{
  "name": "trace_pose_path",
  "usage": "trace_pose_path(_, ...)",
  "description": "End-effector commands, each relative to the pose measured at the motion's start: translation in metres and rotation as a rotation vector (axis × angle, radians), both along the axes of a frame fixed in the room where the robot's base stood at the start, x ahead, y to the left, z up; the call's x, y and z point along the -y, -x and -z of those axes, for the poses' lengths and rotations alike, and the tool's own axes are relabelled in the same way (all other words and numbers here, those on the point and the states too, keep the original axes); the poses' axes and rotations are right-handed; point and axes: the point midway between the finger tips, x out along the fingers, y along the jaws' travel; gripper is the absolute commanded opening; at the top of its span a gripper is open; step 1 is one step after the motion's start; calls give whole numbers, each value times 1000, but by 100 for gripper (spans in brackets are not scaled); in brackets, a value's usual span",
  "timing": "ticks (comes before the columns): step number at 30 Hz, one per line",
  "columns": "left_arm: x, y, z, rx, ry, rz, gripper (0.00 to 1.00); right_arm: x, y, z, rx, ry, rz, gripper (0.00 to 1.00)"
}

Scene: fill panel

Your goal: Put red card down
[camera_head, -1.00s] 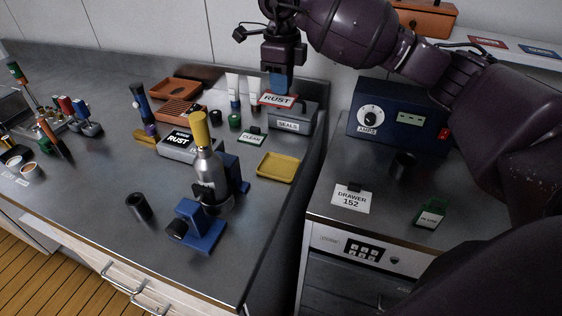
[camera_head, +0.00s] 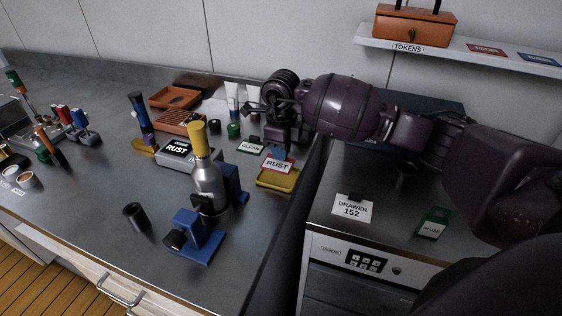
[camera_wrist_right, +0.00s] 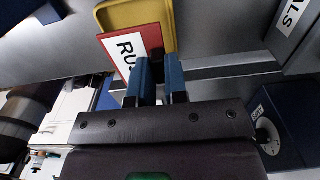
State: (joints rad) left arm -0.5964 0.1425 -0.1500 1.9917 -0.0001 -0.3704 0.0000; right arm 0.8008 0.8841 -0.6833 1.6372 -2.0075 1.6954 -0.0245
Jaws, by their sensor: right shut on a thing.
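The red card (camera_head: 277,165), with a white RUST label, is held by my right gripper (camera_head: 281,151) just over the yellow tray (camera_head: 277,181) at the right end of the bench. In the right wrist view, the blue fingers of the right gripper (camera_wrist_right: 160,82) are shut on the edge of the card (camera_wrist_right: 130,48). The card overlaps the yellow tray (camera_wrist_right: 118,14) there. I cannot tell whether the card touches the tray. My left gripper is in neither view.
The green CLEAN card (camera_head: 250,145) lies left of the yellow tray. The DRAWER 152 card (camera_head: 352,209) is on the right cabinet.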

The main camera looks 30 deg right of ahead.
Motion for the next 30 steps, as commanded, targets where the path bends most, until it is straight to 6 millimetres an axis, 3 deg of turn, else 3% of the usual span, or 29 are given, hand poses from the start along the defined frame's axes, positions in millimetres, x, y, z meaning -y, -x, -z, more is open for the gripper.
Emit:
trace_pose_path(9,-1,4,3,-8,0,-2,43,0,1,38,-3,-2,0,0)
trace_pose_path(23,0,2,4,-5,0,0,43,0,0,45,-1,0,-1,0)
trace_pose_path(24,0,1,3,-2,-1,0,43,0,0,44,-1,0,-1,20)
trace_pose_path(28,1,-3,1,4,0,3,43,0,0,44,-1,1,-1,39)
trace_pose_path(30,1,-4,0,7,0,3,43,0,0,44,-1,1,-1,39)
